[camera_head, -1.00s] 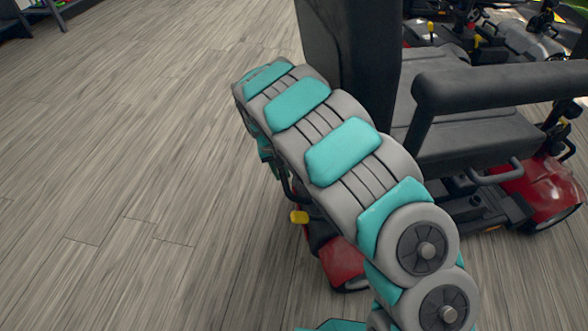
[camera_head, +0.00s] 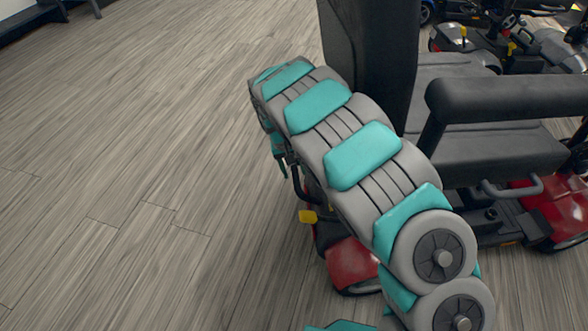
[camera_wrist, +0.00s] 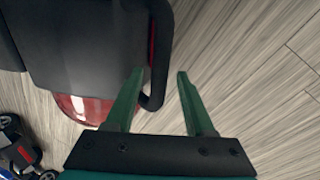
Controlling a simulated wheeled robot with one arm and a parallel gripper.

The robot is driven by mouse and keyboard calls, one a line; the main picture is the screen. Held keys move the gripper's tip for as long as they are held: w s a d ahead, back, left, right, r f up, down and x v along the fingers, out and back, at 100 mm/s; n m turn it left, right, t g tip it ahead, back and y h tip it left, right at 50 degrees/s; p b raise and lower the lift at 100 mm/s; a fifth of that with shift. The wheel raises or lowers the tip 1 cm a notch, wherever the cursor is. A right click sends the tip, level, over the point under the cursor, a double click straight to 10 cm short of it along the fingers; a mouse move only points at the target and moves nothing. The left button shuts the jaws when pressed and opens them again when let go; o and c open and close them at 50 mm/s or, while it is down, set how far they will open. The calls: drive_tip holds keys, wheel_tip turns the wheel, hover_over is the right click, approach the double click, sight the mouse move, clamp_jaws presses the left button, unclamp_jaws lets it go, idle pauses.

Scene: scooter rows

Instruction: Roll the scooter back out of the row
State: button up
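The scooter has a black seat back (camera_head: 370,70), a dark seat, a padded armrest (camera_head: 505,102) and red body panels (camera_head: 350,264). A black tube handle curves from its rear and shows in the wrist view (camera_wrist: 165,60). My gripper (camera_wrist: 160,73) has two green fingers, spread apart. The lower part of the handle lies between them, nearer the left finger, with a visible gap to the right finger. In the head view my arm reaches beside the seat back and hides part of the scooter's rear; the fingers are mostly hidden there.
More scooters (camera_head: 510,45) stand beyond at the upper right. A small part of another vehicle (camera_wrist: 15,150) shows at the lower left of the wrist view. A dark shelf or bench (camera_head: 35,20) is at the far upper left. The wood floor (camera_head: 130,150) on the left is clear.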

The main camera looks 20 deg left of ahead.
drive_tip(key=shift+r, duration=0.15)
wheel_tip(320, 180, up, 7)
drive_tip(key=a, duration=0.1)
drive_tip(key=shift+s+a+r, duration=0.15)
drive_tip(key=shift+s+a, duration=0.05)
drive_tip(key=shift+s, duration=0.15)
idle(0.6)
